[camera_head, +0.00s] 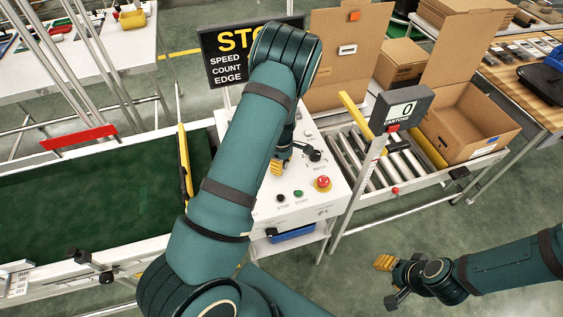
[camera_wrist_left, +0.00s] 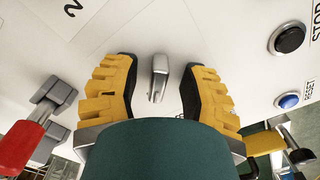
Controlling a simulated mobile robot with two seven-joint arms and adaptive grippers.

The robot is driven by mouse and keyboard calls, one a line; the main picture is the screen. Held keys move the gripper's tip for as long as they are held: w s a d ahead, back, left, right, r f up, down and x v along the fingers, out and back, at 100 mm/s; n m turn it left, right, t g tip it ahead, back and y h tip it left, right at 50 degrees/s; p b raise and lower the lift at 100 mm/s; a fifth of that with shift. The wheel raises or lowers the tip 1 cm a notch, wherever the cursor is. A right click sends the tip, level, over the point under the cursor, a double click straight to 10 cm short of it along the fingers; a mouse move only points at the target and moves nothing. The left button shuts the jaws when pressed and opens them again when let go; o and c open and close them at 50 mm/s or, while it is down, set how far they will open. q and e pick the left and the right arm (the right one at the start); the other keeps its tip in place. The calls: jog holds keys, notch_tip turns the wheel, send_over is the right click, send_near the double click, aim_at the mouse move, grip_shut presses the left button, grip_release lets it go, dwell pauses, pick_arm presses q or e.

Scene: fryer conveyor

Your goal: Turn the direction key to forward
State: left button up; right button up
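A silver lever-like key (camera_wrist_left: 159,76), which I take for the direction key, stands on the white panel (camera_wrist_left: 225,40) in the left wrist view. My left gripper (camera_wrist_left: 160,88) is open, with one yellow finger on each side of the key and a visible gap to both. In the head view my left gripper (camera_head: 279,160) is low over the control panel (camera_head: 329,194), mostly behind my own arm. The key is hidden there, and its position label cannot be read. My right gripper (camera_head: 386,263) is over the floor at lower right, away from the panel; its finger gap is unclear.
Near the key are a black STOP button (camera_wrist_left: 288,38), a blue RESET button (camera_wrist_left: 288,101) and a red-handled control (camera_wrist_left: 22,143). The panel also has a red mushroom button (camera_head: 323,183) and a black knob (camera_head: 315,155). A green conveyor belt (camera_head: 100,195) lies left.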

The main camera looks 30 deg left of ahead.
pick_arm(q)
jog(key=shift+w+r, duration=0.1)
jog(key=shift+r, duration=0.5)
notch_tip(320, 180, up, 11)
jog(key=shift+f, duration=0.1)
dwell(0.6)
